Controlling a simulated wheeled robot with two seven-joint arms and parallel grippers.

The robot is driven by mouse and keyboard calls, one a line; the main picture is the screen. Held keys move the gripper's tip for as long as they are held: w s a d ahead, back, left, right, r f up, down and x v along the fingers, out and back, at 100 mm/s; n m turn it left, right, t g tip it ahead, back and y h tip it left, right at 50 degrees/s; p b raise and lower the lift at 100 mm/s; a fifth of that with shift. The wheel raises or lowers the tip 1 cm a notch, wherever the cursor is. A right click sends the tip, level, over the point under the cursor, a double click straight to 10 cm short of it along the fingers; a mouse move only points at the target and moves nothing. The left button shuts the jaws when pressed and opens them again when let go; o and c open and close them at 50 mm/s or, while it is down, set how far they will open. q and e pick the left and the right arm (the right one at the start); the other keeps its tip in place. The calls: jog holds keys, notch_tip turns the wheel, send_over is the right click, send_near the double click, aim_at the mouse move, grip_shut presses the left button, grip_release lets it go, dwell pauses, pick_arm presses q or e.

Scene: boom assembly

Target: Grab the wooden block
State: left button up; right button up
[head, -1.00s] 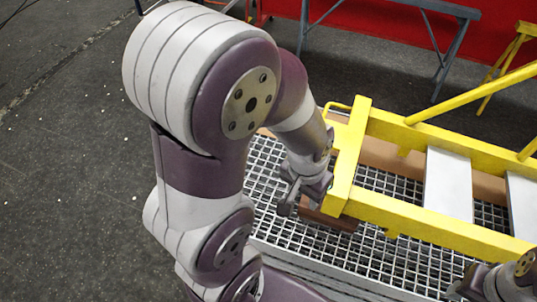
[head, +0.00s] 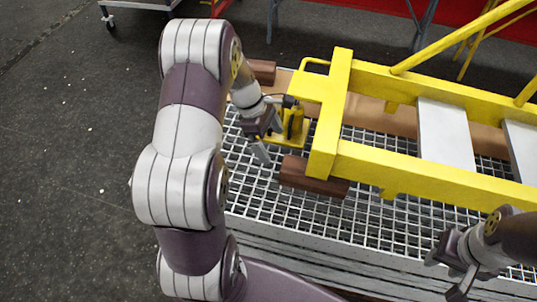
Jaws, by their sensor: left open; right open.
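A brown wooden block (head: 311,178) lies on the metal grating, its right part under the end of the yellow boom frame (head: 326,140). A second brown wooden block (head: 262,72) shows further back, partly hidden by my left arm. My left gripper (head: 268,148) is open and empty, above the grating just up and left of the nearer block, apart from it in the picture. A yellow bracket with a small cylinder (head: 292,124) is right beside this gripper. My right gripper (head: 446,278) is open and empty at the lower right, in front of the boom frame.
The grating table (head: 390,232) carries the boom frame, with pale cross plates (head: 445,132) between its yellow rails. Long brown beams lie beneath it. Dark floor (head: 70,160) is clear on the left. A cart (head: 140,5) and trestles stand behind.

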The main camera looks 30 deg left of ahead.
aim_at(285, 168)
pick_arm(q)
jog(key=shift+w+a+f+n, duration=0.2)
jog(key=shift+a+f+n, duration=0.1)
jog(key=shift+n, duration=0.2)
pick_arm(e)
jog(key=shift+f, duration=0.2)
pick_arm(q)
jog(key=shift+f, duration=0.1)
jog(key=b+x, duration=0.1)
jog(key=x, duration=0.3)
jog(key=b+x, duration=0.1)
jog(key=x, duration=0.7)
jog(key=shift+w+d+f+b, duration=0.1)
jog(key=shift+d+f+b, duration=0.05)
jog(key=shift+d+b, duration=0.25)
pick_arm(e)
notch_tip(285, 168, down, 3)
jog(key=shift+f, duration=0.1)
pick_arm(q)
jog(key=shift+c, duration=0.3)
